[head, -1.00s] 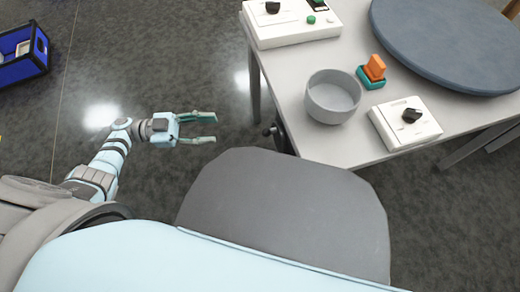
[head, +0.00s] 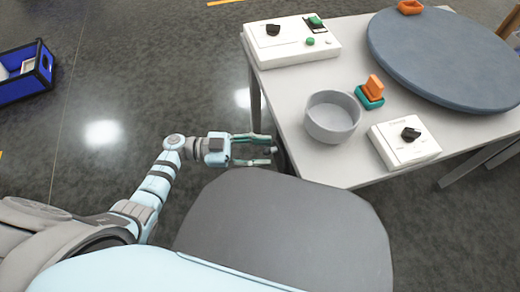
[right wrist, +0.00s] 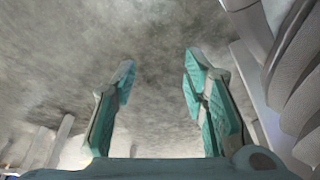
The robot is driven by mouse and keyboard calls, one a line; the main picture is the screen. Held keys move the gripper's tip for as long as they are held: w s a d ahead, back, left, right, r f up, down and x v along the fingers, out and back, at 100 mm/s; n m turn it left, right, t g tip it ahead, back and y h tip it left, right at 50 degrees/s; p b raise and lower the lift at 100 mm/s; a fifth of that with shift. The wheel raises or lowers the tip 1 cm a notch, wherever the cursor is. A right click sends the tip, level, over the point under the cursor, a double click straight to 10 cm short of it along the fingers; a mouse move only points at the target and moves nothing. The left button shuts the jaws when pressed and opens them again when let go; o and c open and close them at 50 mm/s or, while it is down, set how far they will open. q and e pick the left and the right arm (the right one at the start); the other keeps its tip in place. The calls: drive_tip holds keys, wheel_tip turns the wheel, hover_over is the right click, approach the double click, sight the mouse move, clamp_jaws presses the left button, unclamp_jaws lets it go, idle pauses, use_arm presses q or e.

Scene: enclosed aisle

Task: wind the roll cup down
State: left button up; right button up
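My left gripper (head: 268,150) is open beside the left edge of the grey table. A small dark knob (head: 272,150), seemingly a crank handle at the table's side, shows between or just behind its fingertips; I cannot tell whether they touch it. The rest of the crank is hidden by the gripper and my body. A grey round cup (head: 332,117) stands on the table near that edge; I cannot tell whether it is the roll cup. My right gripper (right wrist: 160,75) shows only in the right wrist view, open and empty, with speckled floor behind it.
On the table (head: 285,110) are a white box with a black knob (head: 404,143), an orange and teal piece (head: 371,92), a white panel with green buttons (head: 290,41) and a blue-grey disc (head: 445,60). A blue crate (head: 27,75) is at far left. Floor between is clear.

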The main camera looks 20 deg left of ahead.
use_arm(q)
clamp_jaws()
